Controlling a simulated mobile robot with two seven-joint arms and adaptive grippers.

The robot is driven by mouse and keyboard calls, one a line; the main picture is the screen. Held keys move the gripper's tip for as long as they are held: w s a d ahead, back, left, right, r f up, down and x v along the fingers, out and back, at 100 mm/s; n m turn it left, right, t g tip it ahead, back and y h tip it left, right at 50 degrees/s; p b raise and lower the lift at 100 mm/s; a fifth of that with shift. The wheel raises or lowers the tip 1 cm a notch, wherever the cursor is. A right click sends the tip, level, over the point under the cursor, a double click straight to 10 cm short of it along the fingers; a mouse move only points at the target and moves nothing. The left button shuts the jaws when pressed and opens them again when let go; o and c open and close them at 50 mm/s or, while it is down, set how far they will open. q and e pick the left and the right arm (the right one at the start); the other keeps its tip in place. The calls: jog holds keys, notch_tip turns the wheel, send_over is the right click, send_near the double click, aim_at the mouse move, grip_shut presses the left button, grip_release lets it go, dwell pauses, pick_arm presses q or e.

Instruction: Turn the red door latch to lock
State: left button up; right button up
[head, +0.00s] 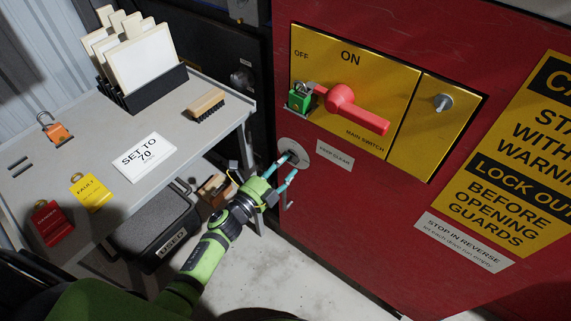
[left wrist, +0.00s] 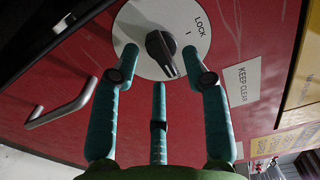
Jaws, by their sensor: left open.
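The latch on the red door is a black knob (left wrist: 160,50) on a pale round plate (left wrist: 143,22) marked "LOCK" and "I". In the left wrist view the knob's narrow end points down and slightly right, away from the "LOCK" mark at upper right. The plate also shows in the head view (head: 287,146), partly covered by my fingers. My left gripper (head: 284,168) has its teal fingers open; in the left wrist view (left wrist: 165,85) they spread around the knob's lower side. I cannot tell if any finger touches the plate. My right gripper is not in view.
A bent metal door handle (left wrist: 62,108) is left of the plate in the wrist view. Above it in the head view are a red switch lever (head: 355,110) and a green padlock (head: 299,98). A grey table (head: 190,150) with tags and a brush stands left.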

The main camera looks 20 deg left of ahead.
pick_arm(q)
jog(key=shift+x, duration=0.8)
grip_shut()
